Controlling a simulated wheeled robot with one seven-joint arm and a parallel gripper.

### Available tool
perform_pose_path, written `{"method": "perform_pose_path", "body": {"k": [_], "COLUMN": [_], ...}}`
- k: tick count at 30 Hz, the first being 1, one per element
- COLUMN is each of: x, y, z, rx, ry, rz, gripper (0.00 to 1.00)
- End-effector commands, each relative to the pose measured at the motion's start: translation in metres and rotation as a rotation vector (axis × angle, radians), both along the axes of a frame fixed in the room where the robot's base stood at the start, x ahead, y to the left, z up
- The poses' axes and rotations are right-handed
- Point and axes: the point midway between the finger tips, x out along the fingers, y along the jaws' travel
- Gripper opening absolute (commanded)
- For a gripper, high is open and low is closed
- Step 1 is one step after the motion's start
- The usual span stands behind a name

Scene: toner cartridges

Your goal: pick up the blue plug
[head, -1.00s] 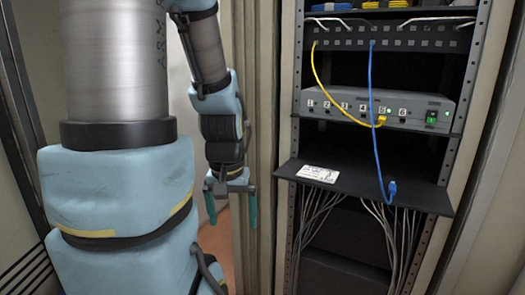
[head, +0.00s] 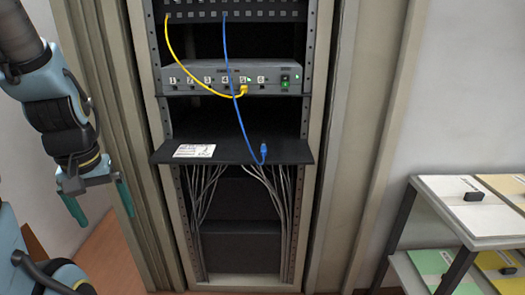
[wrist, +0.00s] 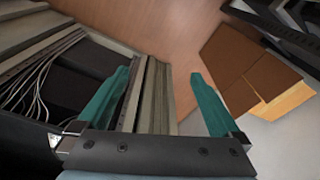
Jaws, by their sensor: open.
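The blue plug (head: 263,153) is at the lower end of a blue cable (head: 232,75). It lies at the front right part of the black shelf (head: 285,152) in the rack. The cable runs up to the patch panel (head: 195,14). My gripper (head: 101,207) is to the left of the rack, lower than the shelf and well apart from the plug. Its two green fingers are open with nothing between them, as the wrist view (wrist: 165,95) also shows. The plug does not show in the wrist view.
A grey switch box (head: 235,76) with numbered ports has a yellow cable (head: 200,82) in port 5. A white label card (head: 194,151) lies on the shelf. Grey cables (head: 207,195) hang below. A stand with binders (head: 470,205) is at right. Cardboard boxes (wrist: 250,75) show in the wrist view.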

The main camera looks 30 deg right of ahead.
Motion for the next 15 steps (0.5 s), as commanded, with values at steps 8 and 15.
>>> {"method": "perform_pose_path", "body": {"k": [8,15], "x": [0.0,0.011], "y": [0.0,-0.01], "z": [0.0,-0.012], "rx": [0.0,0.01], "ry": [0.0,-0.027], "rz": [0.0,-0.028], "gripper": [1.0,0.74]}}
